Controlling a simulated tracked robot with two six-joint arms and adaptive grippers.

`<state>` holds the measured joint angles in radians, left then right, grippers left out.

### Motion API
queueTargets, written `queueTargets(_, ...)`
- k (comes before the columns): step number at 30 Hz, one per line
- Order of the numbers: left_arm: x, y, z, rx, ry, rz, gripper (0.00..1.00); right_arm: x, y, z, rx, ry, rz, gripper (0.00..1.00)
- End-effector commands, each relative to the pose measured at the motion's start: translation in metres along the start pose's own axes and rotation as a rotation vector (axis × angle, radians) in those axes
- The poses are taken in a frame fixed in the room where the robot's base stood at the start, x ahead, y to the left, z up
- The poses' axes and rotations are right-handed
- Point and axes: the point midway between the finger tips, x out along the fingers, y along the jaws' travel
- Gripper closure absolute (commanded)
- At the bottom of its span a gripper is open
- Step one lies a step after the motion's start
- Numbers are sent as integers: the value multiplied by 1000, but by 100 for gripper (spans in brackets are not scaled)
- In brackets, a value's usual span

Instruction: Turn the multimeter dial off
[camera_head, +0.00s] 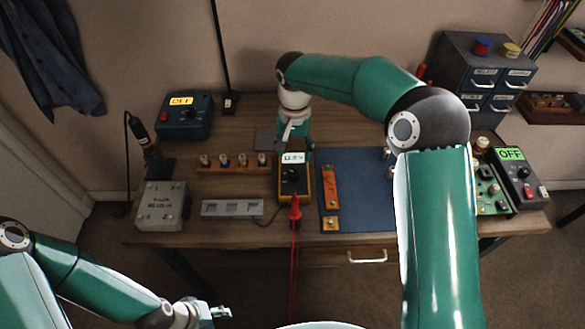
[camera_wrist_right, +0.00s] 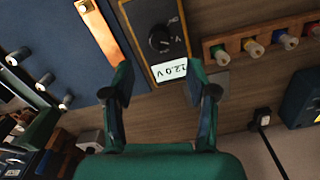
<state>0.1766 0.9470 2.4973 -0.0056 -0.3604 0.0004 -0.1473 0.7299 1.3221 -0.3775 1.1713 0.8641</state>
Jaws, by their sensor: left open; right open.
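The yellow-edged multimeter (camera_head: 306,189) lies on the table near its middle. Its lit display (camera_head: 293,158) reads about 12.0 V. Its black round dial (camera_wrist_right: 160,39) shows below the display, with small markings beside it that I cannot read fully. My right gripper (camera_head: 296,139) reaches down over the far end of the multimeter. In the right wrist view, my right gripper (camera_wrist_right: 160,73) is open and empty, its fingers on either side of the display end, apart from the dial. My left gripper (camera_head: 222,312) is open and empty at the lower left, in front of the table.
A red probe plug (camera_head: 295,208) with a red cable sits at the multimeter's near end. A wooden rack of several coloured knobs (camera_head: 233,161) stands left, with a grey strip (camera_head: 232,208) in front. A blue mat (camera_head: 352,180) with an orange bar (camera_head: 330,186) lies right.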

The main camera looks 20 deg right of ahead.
Motion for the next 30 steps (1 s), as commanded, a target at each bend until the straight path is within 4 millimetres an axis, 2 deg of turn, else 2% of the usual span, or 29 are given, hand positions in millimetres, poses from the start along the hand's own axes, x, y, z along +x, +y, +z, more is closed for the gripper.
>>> queueTargets(6, -7, 3, 1, 0, -2, 0, 54, 44, -1, 0, -2, -3, 2, 43)
queueTargets(12, -11, 4, 1, 0, -1, 0, 54, 71, -2, 0, -4, -1, 0, 43)
queueTargets(17, -12, 4, 1, 0, -1, 0, 54, 81, -3, 0, -5, 1, -1, 43)
queueTargets(25, -12, 4, 1, 0, -2, 0, 54, 82, -4, 0, -6, 2, -1, 43)
queueTargets(26, -12, 4, 1, 0, -2, 0, 54, 82, -4, 0, -6, 2, -1, 44)
queueTargets(30, -12, 4, 1, 0, -2, 0, 54, 82, -4, 0, -6, 1, -1, 68)
